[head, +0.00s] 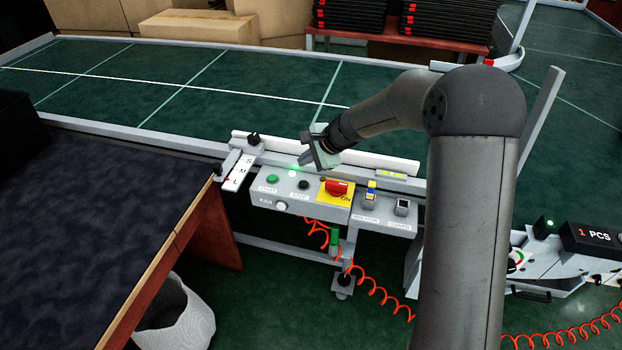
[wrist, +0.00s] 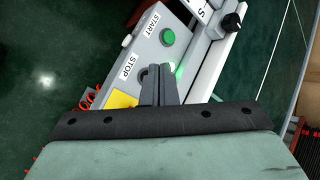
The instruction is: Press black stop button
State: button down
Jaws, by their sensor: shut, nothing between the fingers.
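The black stop button (head: 303,185) sits on the grey control panel (head: 320,206), above its STOP label and between the green start button (head: 272,179) and the red emergency button. My gripper (head: 304,166) is shut and empty, its fingertips just above and behind the black button in the head view. In the wrist view, my closed fingers (wrist: 159,72) cover most of the black button's place beside the STOP label (wrist: 128,68); a dark edge shows at their left. I cannot tell whether they touch it. The green start button (wrist: 167,37) is clear of the fingers.
A red emergency button (head: 337,187) on a yellow plate stands just right of the stop button. An isolator switch (head: 370,191) and a guard switch (head: 402,207) are further right. A lit lamp (head: 293,173) glows behind the buttons. The conveyor (head: 200,90) runs behind the panel.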

aim_at(307, 185)
jog(key=w+f+m+t+y, duration=0.1)
jog(key=w+f+m, duration=0.2)
jog(key=w, duration=0.3)
notch_tip(307, 185, down, 9)
jog(key=b, duration=0.6)
jog(key=shift+r+b, duration=0.15)
jog(key=shift+b, duration=0.15)
dwell(1.8)
jog(key=shift+f+b, duration=0.9)
dwell(0.4)
jog(key=shift+r, duration=0.1)
jog(key=shift+r+p, duration=0.6)
jog(key=shift+r, duration=0.2)
